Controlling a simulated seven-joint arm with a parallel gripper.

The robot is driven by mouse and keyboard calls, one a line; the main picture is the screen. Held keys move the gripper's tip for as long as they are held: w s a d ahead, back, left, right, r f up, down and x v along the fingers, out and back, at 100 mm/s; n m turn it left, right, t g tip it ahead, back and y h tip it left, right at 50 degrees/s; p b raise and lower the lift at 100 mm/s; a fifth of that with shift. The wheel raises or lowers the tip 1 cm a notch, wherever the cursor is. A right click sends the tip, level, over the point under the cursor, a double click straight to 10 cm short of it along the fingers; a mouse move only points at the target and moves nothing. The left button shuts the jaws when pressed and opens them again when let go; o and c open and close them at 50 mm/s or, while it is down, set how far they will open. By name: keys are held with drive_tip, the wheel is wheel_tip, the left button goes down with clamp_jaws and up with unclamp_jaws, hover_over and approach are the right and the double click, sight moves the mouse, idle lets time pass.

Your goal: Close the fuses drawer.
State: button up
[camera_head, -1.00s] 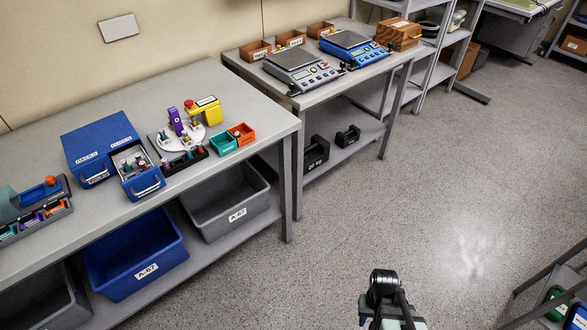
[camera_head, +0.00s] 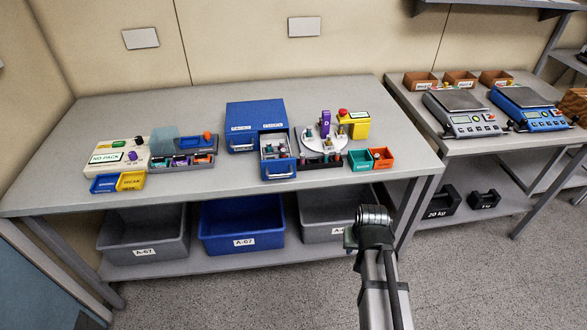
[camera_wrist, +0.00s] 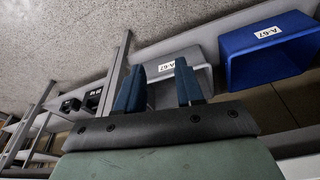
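A blue cabinet (camera_head: 255,115) stands on the workbench, with two drawers side by side. Its right drawer (camera_head: 278,168) is pulled out toward the front and holds small parts. Its left drawer (camera_head: 240,143) looks shut. The small labels above the drawers are too blurred to read surely. My gripper (camera_wrist: 161,66) shows in the wrist view with its two blue fingers apart and nothing between them. It is away from the cabinet, which is not in the wrist view. In the head view my arm rises at the bottom right, in front of the bench; the fingers do not show there.
Right of the open drawer are a round white stand (camera_head: 325,140), a yellow box (camera_head: 354,125) and teal and orange bins (camera_head: 382,158). Left are a NO PACK device (camera_head: 110,155) and a grey tray (camera_head: 180,163). Bins sit below, including a blue bin (camera_head: 242,230). Scales stand right.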

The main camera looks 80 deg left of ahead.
drive_tip(key=s+a+r+n+y, duration=0.1)
drive_tip(key=s+a+r+n, duration=0.1)
drive_tip(key=s+a+r, duration=0.7)
wheel_tip(320, 180, up, 23)
drive_tip(key=n, duration=1)
hover_over(280, 176)
wheel_tip(280, 176, down, 14)
drive_tip(key=n, duration=0.4)
drive_tip(key=n+h, duration=0.1)
drive_tip(key=n, duration=0.3)
drive_tip(key=shift+n+g+h, duration=0.3)
drive_tip(key=shift+n, duration=0.1)
drive_tip(key=shift+c, duration=0.5)
